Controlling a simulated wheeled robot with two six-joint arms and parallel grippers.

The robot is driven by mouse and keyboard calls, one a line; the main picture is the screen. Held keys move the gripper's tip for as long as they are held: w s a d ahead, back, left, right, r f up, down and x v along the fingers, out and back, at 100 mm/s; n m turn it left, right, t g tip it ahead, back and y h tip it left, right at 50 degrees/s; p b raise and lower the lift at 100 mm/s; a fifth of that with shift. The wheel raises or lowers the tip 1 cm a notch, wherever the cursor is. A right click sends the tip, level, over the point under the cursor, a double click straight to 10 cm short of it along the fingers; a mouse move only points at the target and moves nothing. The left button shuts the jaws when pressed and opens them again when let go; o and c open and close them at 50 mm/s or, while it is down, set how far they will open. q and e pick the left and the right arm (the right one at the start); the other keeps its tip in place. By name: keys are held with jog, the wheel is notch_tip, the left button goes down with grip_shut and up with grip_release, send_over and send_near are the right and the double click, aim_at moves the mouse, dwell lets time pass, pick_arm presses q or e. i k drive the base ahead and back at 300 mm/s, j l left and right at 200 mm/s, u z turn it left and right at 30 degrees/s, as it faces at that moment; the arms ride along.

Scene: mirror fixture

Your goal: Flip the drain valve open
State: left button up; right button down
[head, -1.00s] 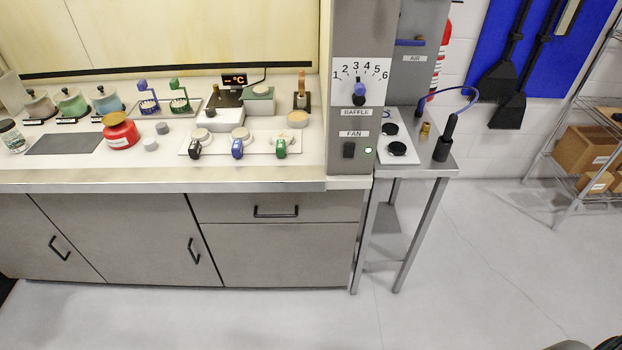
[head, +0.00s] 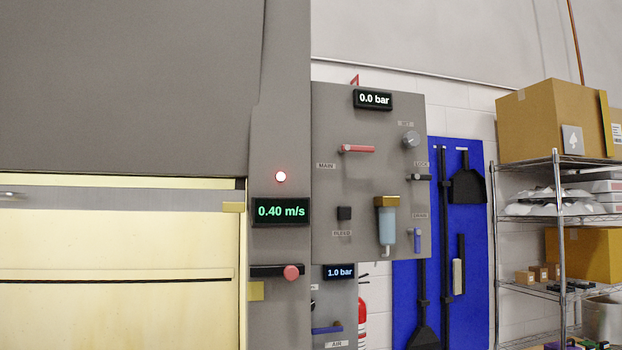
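The drain valve shows as a small blue handle (head: 417,240) at the lower right of the grey wall panel (head: 345,215). The handle hangs about upright under a small label (head: 419,216) that seems to read DRAIN. A filter bowl (head: 387,225) with a brass-coloured top and a pale blue body is mounted just left of it. Neither of my grippers is in view.
The panel also carries a red MAIN handle (head: 358,149), a round SET knob (head: 411,139), a black LOCK handle (head: 419,178), a black BLEED block (head: 344,213) and a 0.0 bar display (head: 374,99). Wire shelves (head: 558,215) stand at the right.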

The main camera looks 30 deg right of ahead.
aim_at(416, 231)
jog(key=z, duration=1.45)
